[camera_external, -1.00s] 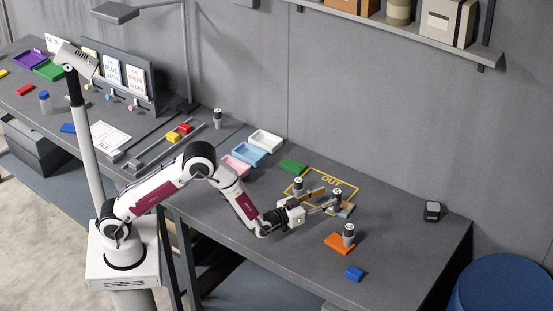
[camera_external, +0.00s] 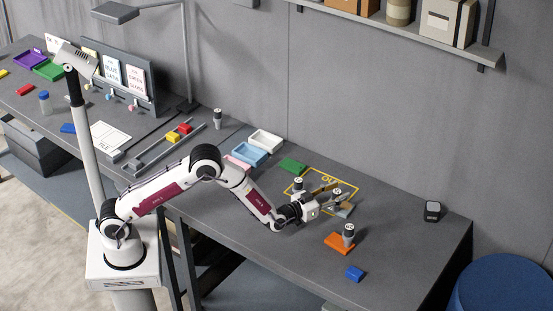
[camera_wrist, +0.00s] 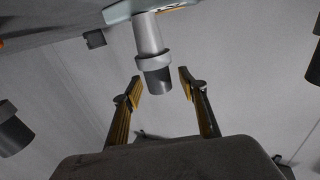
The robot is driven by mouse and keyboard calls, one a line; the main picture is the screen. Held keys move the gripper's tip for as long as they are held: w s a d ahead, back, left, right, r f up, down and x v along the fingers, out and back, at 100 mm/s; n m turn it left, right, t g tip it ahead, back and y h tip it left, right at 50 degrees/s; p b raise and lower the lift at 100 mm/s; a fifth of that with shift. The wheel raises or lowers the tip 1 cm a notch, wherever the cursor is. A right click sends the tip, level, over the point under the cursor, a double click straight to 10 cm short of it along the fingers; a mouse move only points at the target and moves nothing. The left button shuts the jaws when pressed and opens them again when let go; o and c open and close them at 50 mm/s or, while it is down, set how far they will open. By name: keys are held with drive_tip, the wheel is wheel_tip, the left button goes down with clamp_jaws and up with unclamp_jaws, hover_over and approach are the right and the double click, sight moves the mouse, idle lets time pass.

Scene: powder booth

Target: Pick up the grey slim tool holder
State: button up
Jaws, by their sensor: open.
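A slim grey tool holder (camera_wrist: 149,52) with a collar and a dark end shows at the top centre of the wrist view. It stands on a pale blue-grey block (camera_external: 344,212) by the yellow outline in the external view. My gripper (camera_wrist: 160,82) is open, with one yellowish finger to each side of the holder's dark end. I see no clear contact between fingers and holder. In the external view my gripper (camera_external: 336,195) reaches in from the left, and its fingers partly cover this holder.
Similar holders stand close by, one (camera_external: 298,185) behind my gripper and one (camera_external: 348,236) on an orange block (camera_external: 336,244). A green block (camera_external: 292,165), a blue block (camera_external: 355,273) and a dark device (camera_external: 432,211) lie around. The table's right end is mostly clear.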

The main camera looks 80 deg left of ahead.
idle(0.5)
clamp_jaws()
drive_tip(key=shift+r, duration=0.1)
drive_tip(key=shift+r, duration=0.1)
drive_tip(key=shift+r, duration=4.9)
